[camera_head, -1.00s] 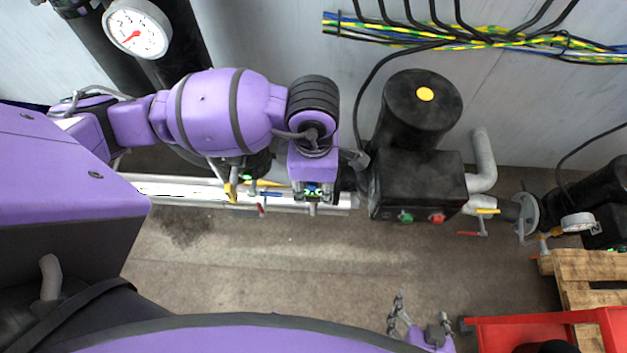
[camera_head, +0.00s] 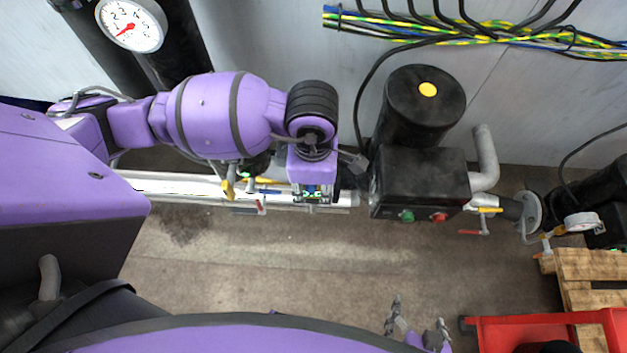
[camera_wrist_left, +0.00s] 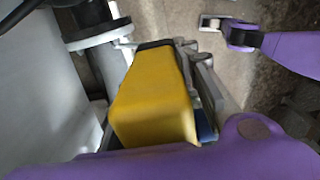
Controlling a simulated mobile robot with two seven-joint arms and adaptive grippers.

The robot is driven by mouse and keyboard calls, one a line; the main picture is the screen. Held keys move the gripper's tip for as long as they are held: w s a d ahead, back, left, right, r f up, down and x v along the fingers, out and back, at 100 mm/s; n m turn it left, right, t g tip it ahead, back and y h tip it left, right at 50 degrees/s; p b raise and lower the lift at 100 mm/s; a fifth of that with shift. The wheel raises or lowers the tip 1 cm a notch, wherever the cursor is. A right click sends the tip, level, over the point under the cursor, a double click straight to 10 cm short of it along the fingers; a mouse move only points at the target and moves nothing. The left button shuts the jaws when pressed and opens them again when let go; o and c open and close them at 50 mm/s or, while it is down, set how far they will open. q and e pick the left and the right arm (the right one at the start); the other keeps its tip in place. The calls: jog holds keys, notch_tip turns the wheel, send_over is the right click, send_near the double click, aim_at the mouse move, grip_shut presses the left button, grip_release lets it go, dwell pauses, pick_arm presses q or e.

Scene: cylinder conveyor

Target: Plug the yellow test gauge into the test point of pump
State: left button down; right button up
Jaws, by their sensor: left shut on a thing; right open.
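The yellow test gauge (camera_wrist_left: 152,105) is a yellow block with a dark end in the left wrist view. My left gripper (camera_wrist_left: 205,85) is shut on it; the gauge hides part of the jaws. In the head view my left gripper (camera_head: 312,203) points down at the left side of the black pump (camera_head: 418,182), close to the pipe. The gauge cannot be told apart there. The pump has a green and a red button and a yellow dot on its motor. I cannot make out its test point. My right gripper (camera_head: 420,318) is open and empty, low over the floor.
Silver pipes (camera_head: 165,186) with red- and yellow-handled valves run along the wall. A round dial gauge (camera_head: 130,25) is at upper left. A second black pump, a wooden pallet (camera_head: 588,262) and a red bin (camera_head: 540,325) are at right. The middle floor is clear.

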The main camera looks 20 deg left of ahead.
pick_arm(q)
jog(key=shift+f+b, duration=0.4)
jog(key=shift+f, duration=0.4)
pick_arm(e)
jog(key=shift+s+f, duration=0.45)
jog(key=shift+f, duration=0.15)
pick_arm(q)
jog(key=c, duration=1.2)
grip_release()
jog(key=shift+r, duration=0.1)
pick_arm(e)
jog(key=shift+w+r, duration=0.1)
jog(key=shift+w, duration=0.05)
pick_arm(q)
notch_tip(320, 180, up, 12)
jog(key=shift+w+r, duration=0.1)
